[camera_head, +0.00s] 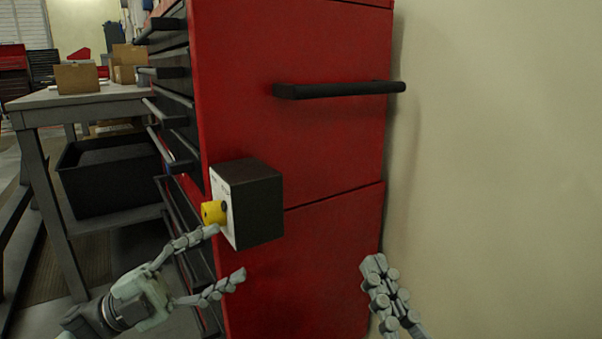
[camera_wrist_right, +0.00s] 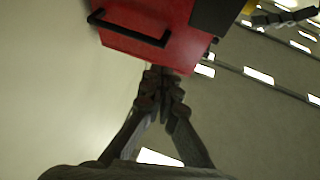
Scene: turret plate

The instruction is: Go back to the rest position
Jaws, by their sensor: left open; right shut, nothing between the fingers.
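My left gripper (camera_head: 228,256) is open in the head view, its fingers spread below and beside a dark box with a white face (camera_head: 255,204). A yellow knob (camera_head: 213,212) sticks out of the white face, close to the upper finger; I cannot tell whether they touch. My right gripper (camera_head: 376,268) is at the lower right of the head view, in front of the wall. It also shows in the right wrist view (camera_wrist_right: 162,75) with its fingertips together and nothing between them.
A red tool cabinet (camera_head: 270,130) with black drawer handles fills the middle. A black bar handle (camera_head: 340,90) juts from its side. A cream wall (camera_head: 500,130) stands at the right. A workbench (camera_head: 80,103) with cardboard boxes (camera_head: 77,79) and a black bin (camera_head: 110,180) is at the left.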

